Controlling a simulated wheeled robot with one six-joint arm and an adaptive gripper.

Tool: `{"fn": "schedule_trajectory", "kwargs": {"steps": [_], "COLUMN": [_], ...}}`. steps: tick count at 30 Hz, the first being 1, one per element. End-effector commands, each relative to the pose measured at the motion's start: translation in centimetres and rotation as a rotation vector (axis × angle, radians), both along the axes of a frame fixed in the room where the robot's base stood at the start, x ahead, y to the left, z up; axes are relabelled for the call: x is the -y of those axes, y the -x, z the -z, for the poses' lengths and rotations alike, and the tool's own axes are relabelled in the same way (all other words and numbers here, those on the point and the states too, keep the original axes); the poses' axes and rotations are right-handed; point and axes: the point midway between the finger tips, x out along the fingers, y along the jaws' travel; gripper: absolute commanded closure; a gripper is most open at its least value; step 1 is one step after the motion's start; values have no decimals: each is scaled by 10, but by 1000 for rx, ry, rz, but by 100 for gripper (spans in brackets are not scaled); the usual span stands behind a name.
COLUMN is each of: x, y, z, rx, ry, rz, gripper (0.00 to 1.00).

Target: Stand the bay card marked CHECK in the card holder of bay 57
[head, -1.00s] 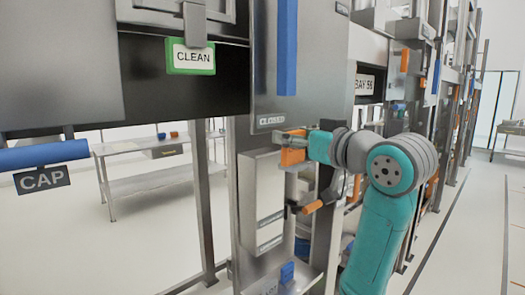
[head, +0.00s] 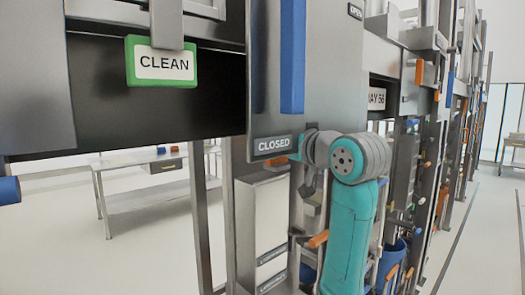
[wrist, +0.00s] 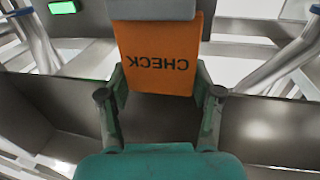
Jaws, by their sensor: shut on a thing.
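The orange card marked CHECK (wrist: 157,60) is between the fingers of my gripper (wrist: 160,92) in the wrist view, its lettering upside down there. My gripper is shut on it. A grey block (wrist: 152,9) shows at the card's far edge; I cannot tell whether it is part of the card. No sign or holder marked bay 57 can be read.
A green card marked CLEAN (head: 161,62) hangs in a clip at the upper left. A bay sign ending in 56 (head: 377,98) is partly covered at the right. A blue vertical bar (head: 292,55) stands above my wrist. A metal table (head: 140,178) is behind; the right floor is open.

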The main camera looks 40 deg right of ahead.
Motion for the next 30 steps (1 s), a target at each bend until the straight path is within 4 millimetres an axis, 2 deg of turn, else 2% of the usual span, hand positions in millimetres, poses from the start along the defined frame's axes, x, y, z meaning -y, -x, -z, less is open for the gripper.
{"fn": "schedule_trajectory", "kwargs": {"steps": [3, 6, 10, 16, 24, 30], "x": [3, 7, 10, 11, 11, 11], "y": [-28, -47, -62, -68, -68, -67], "z": [0, 0, -1, 5, 35, 35], "rx": [-2, -2, 1, 0, 0, 2], "ry": [-2, 0, 0, 0, 0, 0], "rz": [-2, 0, -1, 1, 1, 1], "gripper": [72, 72, 72, 72, 72, 72]}}
